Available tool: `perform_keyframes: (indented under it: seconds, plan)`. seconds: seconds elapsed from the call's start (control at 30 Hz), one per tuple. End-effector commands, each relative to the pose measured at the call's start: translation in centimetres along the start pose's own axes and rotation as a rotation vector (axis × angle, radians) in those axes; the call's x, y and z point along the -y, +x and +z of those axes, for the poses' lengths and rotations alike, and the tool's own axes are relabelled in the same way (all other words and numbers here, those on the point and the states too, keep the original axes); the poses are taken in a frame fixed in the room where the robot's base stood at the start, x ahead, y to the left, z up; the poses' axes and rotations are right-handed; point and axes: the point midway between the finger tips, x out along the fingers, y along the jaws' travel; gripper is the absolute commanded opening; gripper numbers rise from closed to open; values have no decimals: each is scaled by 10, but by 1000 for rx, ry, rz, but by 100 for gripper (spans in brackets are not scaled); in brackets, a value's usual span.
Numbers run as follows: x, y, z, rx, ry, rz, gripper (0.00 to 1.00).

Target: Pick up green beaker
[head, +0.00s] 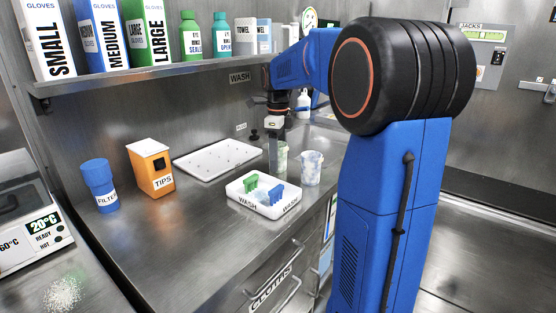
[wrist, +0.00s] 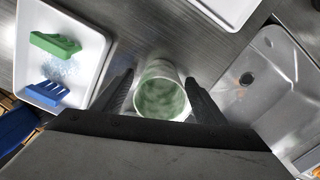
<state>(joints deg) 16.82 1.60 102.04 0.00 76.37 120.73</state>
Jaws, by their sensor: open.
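The green beaker (wrist: 160,95) is a pale, see-through cup with green tint, seen from above in the wrist view. It stands on the steel counter between the two fingers of my gripper (wrist: 160,92), one finger on each side. The fingers are open, and I cannot tell whether either one touches the glass.
A second beaker (head: 311,168) stands close at the right. The white wash tray (head: 240,196) holds a green and a blue brush. A flat white tray (head: 218,150), an orange tips box (head: 151,168) and a blue filter bottle (head: 99,185) stand further left. A sink (wrist: 262,92) lies to the right.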

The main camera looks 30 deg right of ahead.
Motion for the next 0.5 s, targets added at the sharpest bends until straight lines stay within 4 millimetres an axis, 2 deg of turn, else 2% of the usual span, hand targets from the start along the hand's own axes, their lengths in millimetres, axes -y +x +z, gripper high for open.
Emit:
perform_keyframes:
  seconds: [0.1,0.37,0.5]
  plan:
    - [0,8,0,0,0,0,66]
    - [0,10,0,0,0,0,66]
    - [0,10,0,0,0,0,33]
